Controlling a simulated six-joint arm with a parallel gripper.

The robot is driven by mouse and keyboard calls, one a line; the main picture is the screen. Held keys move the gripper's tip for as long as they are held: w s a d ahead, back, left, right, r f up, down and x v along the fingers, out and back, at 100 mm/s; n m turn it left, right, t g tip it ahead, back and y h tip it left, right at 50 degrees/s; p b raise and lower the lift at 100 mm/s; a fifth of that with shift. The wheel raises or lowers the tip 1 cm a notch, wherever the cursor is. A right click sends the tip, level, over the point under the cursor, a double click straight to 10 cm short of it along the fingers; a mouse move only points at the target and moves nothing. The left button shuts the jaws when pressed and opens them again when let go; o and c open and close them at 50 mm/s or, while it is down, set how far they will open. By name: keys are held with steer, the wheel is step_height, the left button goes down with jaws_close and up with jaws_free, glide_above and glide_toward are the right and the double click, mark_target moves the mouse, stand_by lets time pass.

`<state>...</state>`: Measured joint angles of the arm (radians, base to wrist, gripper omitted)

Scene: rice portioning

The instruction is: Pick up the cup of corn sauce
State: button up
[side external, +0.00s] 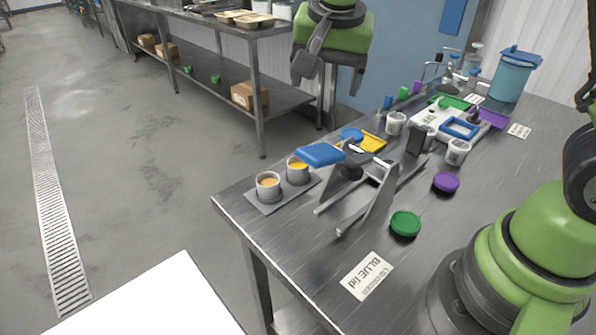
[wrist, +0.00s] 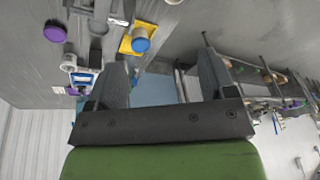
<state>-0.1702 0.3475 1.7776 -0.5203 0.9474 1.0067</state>
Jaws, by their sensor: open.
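Two short grey cups stand side by side on a flat grey plate (side external: 262,203) at the table's left corner. The rear cup (side external: 298,178) holds yellow filling; the front cup (side external: 268,194) holds orange-tan filling. No label shows which is corn sauce; the yellow looks more like corn. My gripper (side external: 328,88) is open and empty, above and behind the cups, with its fingers pointing down. In the wrist view my gripper (wrist: 162,55) shows nothing held between its fingers. I cannot clearly make out the two cups in that view.
A metal stand with a blue-ended lever (side external: 320,154) is right of the cups. A yellow tray (side external: 374,142), a green lid (side external: 405,223), a purple lid (side external: 446,183) and white tubs (side external: 458,152) lie further right. A card (side external: 367,277) lies at the front.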

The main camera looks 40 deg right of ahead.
steer(key=w+a+f+m+g+h, duration=0.1)
steer(key=w+f, duration=0.2)
steer(key=f, duration=0.3)
steer(key=w+a+f+m+h, duration=0.1)
steer(key=w+f+m, duration=0.15)
steer(key=f, duration=0.35)
glide_toward(298, 164)
steer(key=shift+s+a+f+n, duration=0.15)
steer(key=shift+s+f, duration=0.15)
steer(key=shift+f, duration=0.3)
steer(key=shift+s+a+f+n, duration=0.1)
steer(key=shift+s+f, duration=0.2)
steer(key=shift+f, duration=0.25)
steer(key=shift+x, duration=3.1)
steer(key=shift+w+d+r, duration=0.15)
steer(key=c, duration=1)
steer(key=shift+r, duration=0.1)
